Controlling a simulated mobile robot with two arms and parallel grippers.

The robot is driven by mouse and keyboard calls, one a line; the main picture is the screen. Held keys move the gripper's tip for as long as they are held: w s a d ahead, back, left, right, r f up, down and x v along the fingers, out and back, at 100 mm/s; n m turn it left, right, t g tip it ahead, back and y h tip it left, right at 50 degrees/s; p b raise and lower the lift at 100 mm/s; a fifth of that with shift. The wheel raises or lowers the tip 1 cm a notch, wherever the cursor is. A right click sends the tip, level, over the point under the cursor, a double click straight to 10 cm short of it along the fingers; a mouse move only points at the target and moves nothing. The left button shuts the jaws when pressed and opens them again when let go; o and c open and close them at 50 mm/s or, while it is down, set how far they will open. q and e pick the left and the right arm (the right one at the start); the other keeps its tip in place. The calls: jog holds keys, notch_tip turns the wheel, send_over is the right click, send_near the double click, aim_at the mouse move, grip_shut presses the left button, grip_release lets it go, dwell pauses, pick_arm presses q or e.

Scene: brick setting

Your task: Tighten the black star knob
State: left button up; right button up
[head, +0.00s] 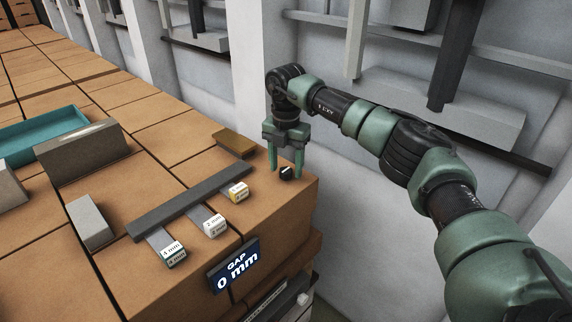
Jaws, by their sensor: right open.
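A small black knob (286,173) sits on the brick surface near its right corner. My right gripper (286,170) points down over it with green fingers apart, and the knob shows between or just beside the fingertips. I cannot tell whether the fingers touch it. My left gripper is out of view. A dark grey bar (188,203) lies on the bricks to the left, with labelled blocks along its front side: one green-edged (173,252), one white (214,226) and one yellow (238,192).
A blue sign (233,266) reading "GAP 0 mm" stands at the front edge. A brown block (234,143) lies behind the bar. Grey blocks (90,222) (84,152) and a teal tray (40,135) are at left. A grey wall with shelves rises behind my right arm.

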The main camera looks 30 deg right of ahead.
aim_at(286, 169)
notch_tip(286, 169, up, 8)
jog(key=shift+f+b, duration=0.1)
jog(key=shift+b, duration=1.1)
